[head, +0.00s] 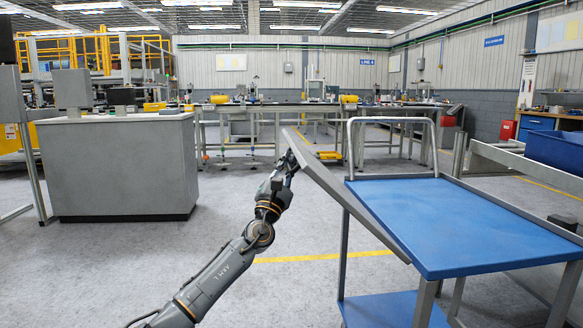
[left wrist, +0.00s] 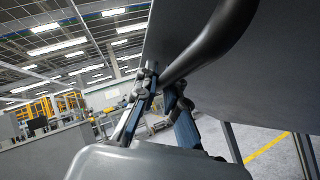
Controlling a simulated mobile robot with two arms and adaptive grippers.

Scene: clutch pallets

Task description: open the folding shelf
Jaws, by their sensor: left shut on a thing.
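The folding shelf (head: 352,195) is a grey panel along the left side of a blue-topped cart (head: 470,222). It is tilted, with its far left end raised and its near end by the cart's front left corner. My left gripper (head: 288,164) is at the raised left edge of the shelf, shut on it. The shelf's grey face (left wrist: 275,85) fills the upper right there. The exact contact is partly hidden. My right gripper is not in view.
The cart has a pale push handle (head: 392,120) at the back and a lower blue deck (head: 385,310). A grey counter (head: 125,168) stands at left, workbenches (head: 270,108) behind. A blue bin (head: 556,150) is at right. The floor around my left arm is clear.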

